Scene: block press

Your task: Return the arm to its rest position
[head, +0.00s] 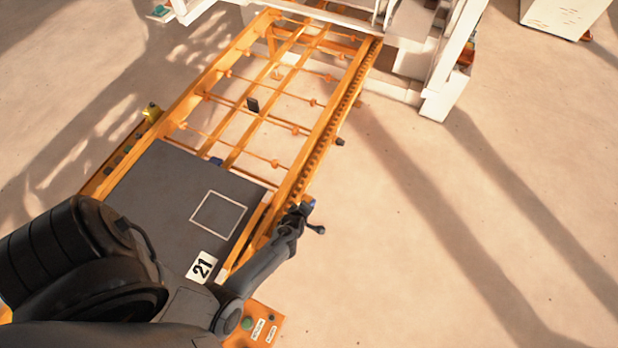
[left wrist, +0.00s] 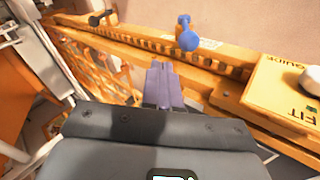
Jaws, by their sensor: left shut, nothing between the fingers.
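My left gripper (head: 296,216) is at the right rail of the orange conveyor frame (head: 345,92), at the end of my dark arm coming in from the lower left. In the left wrist view its two fingers (left wrist: 163,84) are together with nothing between them. A blue-knobbed lever (left wrist: 187,36) stands just beyond the fingertips, and a gap shows between them. In the head view the blue part (head: 308,206) is close beside the gripper. My right gripper is in neither view.
A grey plate (head: 165,190) with a white square outline and a "21" label (head: 202,266) lies on the frame's near end. An orange control box (head: 262,328) is at the bottom, partly hidden by my arm. White machinery (head: 410,50) stands at the back. The floor to the right is clear.

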